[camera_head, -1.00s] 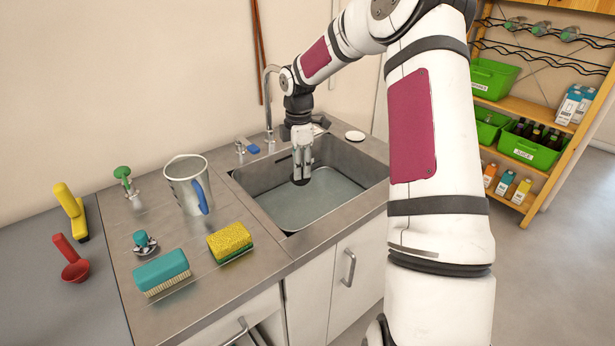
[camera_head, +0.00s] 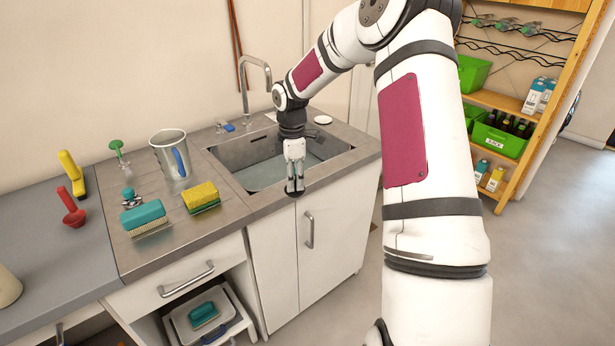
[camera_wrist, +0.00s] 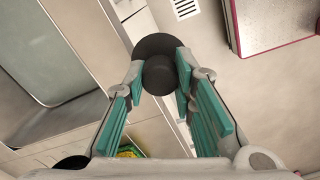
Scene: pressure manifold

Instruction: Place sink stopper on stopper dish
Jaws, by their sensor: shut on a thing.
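The sink stopper (camera_head: 294,193) is a black disc with a black knob. My gripper (camera_head: 294,180) is shut on it and points down. In the head view it shows against the sink's front edge and the cabinet door. In the wrist view the stopper (camera_wrist: 155,45) sits between the fingertips, knob toward the camera, its disc beyond them. A small white round dish (camera_head: 323,119), which looks like the stopper dish, lies on the counter at the sink's back right corner. It looks empty.
The sink (camera_head: 240,174) is behind my gripper. A tap (camera_head: 268,72) rises at its back. A metal jug (camera_head: 170,155), a yellow sponge (camera_head: 201,196) and a teal brush (camera_head: 143,214) are left of the sink. A half-open compartment (camera_head: 172,322) is below the counter.

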